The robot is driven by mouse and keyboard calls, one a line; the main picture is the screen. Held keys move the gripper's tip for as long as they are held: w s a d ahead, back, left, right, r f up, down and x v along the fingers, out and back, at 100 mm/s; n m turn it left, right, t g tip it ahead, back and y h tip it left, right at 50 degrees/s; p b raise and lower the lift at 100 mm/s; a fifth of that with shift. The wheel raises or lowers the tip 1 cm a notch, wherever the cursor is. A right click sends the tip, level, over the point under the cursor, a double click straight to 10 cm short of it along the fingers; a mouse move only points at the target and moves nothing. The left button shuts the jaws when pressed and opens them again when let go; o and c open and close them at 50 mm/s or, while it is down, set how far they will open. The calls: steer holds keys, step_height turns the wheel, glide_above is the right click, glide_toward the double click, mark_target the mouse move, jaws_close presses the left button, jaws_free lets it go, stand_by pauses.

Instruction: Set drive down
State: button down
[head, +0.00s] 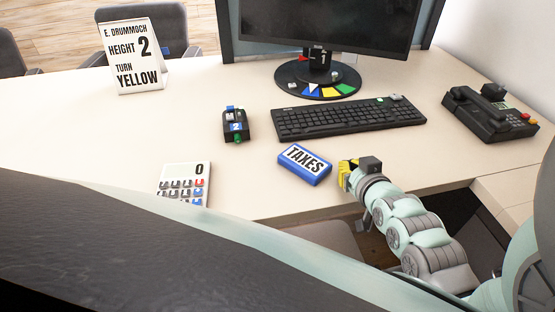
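A blue block with a white label reading TAXES (304,164), which looks like the drive, appears to lie flat on the desk (240,190) near its front edge, below the keyboard. My gripper (345,174), with yellow fingers, is just right of the blue block, at the desk's front edge. A narrow gap shows between the fingers and the block. The fingers are small and seen from behind, so whether they are open or shut is unclear. I see nothing held in them.
A keyboard (350,118) and a monitor on a round base (318,80) stand behind the block. A small black device (236,125) and a calculator (184,182) are to the left. A desk phone (490,112) is at right, a sign (133,57) at back left.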

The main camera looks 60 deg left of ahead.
steer(key=shift+f, duration=0.15)
steer(key=shift+f+b, duration=0.3)
steer(key=shift+b, duration=0.25)
steer(key=shift+d+f, duration=0.1)
steer(key=shift+f, duration=0.2)
